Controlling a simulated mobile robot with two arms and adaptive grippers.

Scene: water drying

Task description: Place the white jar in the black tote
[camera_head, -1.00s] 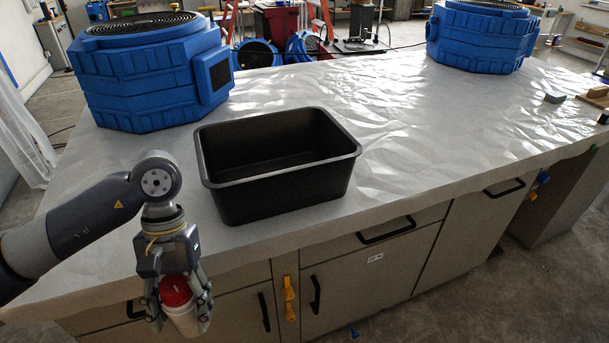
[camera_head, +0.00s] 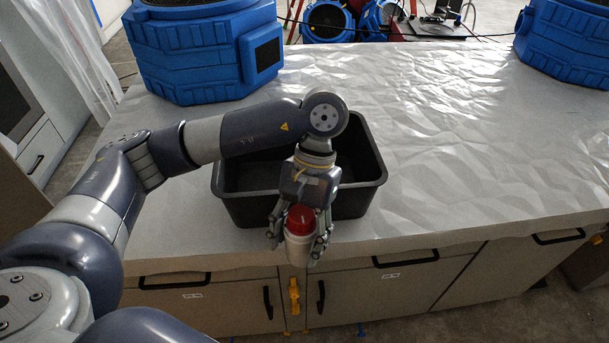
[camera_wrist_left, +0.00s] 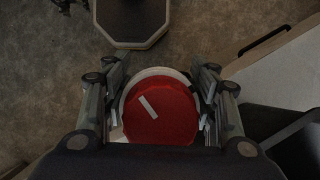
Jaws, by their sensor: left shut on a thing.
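The white jar (camera_head: 298,247) has a red lid and is held upright in my left gripper (camera_head: 300,240). The gripper's fingers are shut on both sides of it. In the left wrist view the red lid (camera_wrist_left: 161,112) shows from above, with a white mark on it, between the fingers. The black tote (camera_head: 370,193) stands on the covered counter, open side up. My left arm crosses over the tote and hides part of its inside. The jar shows in front of the tote's near wall, by the counter's front edge. My right gripper is not in view.
A large blue machine (camera_head: 200,60) stands behind the tote at the left, and another (camera_head: 567,45) at the far right. The wrinkled white sheet (camera_head: 460,130) right of the tote is clear. Cabinet fronts with black handles lie below the edge.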

